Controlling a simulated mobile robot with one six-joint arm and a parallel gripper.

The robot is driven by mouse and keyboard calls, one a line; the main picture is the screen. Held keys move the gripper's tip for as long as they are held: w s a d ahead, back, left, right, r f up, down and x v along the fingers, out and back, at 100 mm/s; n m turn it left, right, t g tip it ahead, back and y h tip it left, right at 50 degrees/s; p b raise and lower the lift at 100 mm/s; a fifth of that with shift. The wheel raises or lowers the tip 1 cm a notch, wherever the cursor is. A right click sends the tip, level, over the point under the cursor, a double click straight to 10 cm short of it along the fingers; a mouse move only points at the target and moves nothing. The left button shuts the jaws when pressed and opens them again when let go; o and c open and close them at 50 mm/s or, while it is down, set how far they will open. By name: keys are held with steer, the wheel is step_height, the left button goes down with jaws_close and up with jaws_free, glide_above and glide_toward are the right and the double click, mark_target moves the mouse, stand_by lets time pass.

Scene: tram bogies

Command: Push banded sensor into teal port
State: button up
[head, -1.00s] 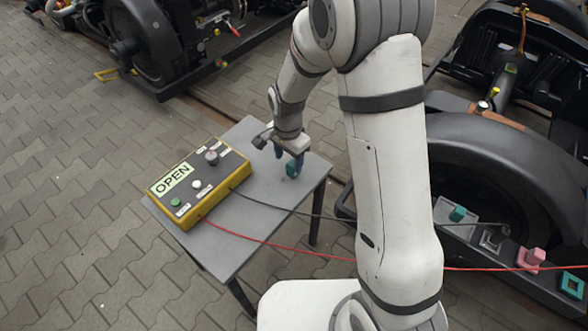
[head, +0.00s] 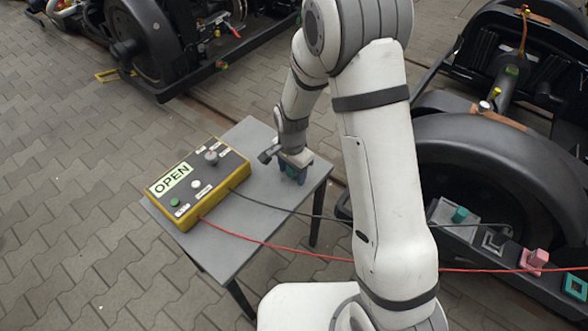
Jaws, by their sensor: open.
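My gripper (head: 296,172) points down at the right part of the small grey table, with its jaws open. A square teal port with a dark opening (head: 575,287) is at the far right end of the dark beam by the bogie wheel. My gripper is well away from the beam.
A yellow control box (head: 200,184) marked OPEN stands on the grey table (head: 245,255). A black cable and a red cable (head: 300,252) run from it to the right. A pink block (head: 535,259) is on the beam. Bogies stand behind and right; paving at left is clear.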

steer(key=c, duration=1)
step_height(320, 180, up, 10)
steer(key=shift+r+p, duration=0.1)
steer(key=shift+p, duration=0.8)
